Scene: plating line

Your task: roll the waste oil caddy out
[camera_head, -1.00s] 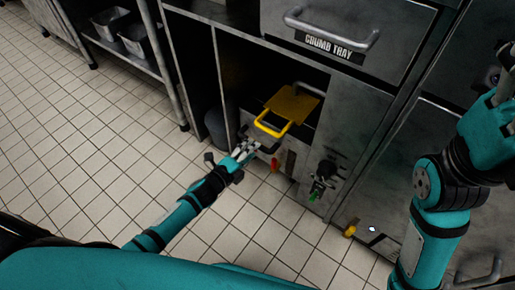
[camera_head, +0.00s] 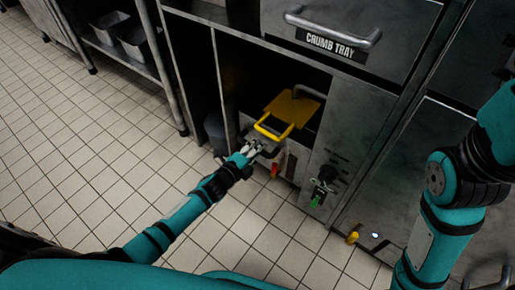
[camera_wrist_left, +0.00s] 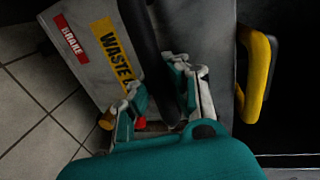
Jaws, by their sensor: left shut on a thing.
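The waste oil caddy (camera_head: 264,157) is a grey box in the open bay under the crumb tray drawer. A yellow flap with a yellow loop handle (camera_head: 274,129) sits on top. The left wrist view shows the caddy front (camera_wrist_left: 190,30) with a yellow "WASTE" label and a red "BRAKE" label (camera_wrist_left: 72,38). My left gripper (camera_head: 255,149) is at the caddy's front, shut on its dark bar handle (camera_wrist_left: 145,45), which passes between the fingers in the left wrist view (camera_wrist_left: 165,95). My right gripper is out of frame; only its arm shows at right.
A crumb tray drawer (camera_head: 333,48) with a bar handle is above the bay. A dark bin (camera_head: 214,132) stands left. The tiled floor in front is clear.

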